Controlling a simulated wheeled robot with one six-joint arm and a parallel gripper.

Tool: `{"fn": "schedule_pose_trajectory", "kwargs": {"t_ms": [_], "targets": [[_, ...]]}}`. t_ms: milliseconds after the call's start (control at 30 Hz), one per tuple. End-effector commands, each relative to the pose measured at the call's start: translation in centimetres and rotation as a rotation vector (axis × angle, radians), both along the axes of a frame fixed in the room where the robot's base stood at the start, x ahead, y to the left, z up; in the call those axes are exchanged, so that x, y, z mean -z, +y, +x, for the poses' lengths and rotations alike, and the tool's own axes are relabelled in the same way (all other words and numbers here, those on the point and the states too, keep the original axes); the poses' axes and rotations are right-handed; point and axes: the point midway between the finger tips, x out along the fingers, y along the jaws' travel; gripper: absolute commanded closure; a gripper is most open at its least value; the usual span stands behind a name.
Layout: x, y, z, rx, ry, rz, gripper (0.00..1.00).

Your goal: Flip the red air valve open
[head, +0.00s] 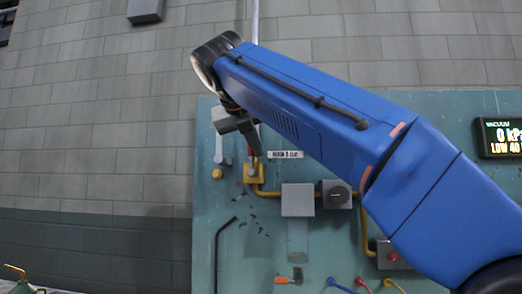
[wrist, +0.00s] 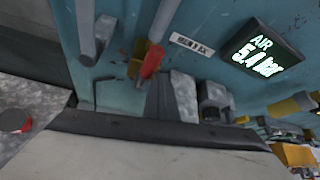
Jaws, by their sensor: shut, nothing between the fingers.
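The red air valve shows in the wrist view as a red lever (wrist: 151,61) beside a yellow body (wrist: 137,58) on the teal panel. In the head view its yellow body (head: 254,173) sits on a yellow pipe, and a sliver of the red lever (head: 250,153) shows beside my gripper. My gripper (head: 257,150) is shut and empty, pointing down at the valve's upper end. Whether it touches the lever I cannot tell. My wrist and finger hide part of the lever in the head view.
A white label (head: 285,154) is right of the valve. A grey box (head: 297,200) and a dark knob box (head: 337,194) follow along the pipe. A pale handle (head: 218,145) is to the left. The wrist view shows an AIR display (wrist: 263,54) reading about 5.4 bar.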

Motion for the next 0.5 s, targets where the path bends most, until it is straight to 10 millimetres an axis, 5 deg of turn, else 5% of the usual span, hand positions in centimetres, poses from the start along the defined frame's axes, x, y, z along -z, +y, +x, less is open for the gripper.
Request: {"fn": "schedule_pose_trajectory", "kwargs": {"t_ms": [500], "targets": [[-0.13,1.42,0.12,-0.012,0.000,-0.131,1.00]]}}
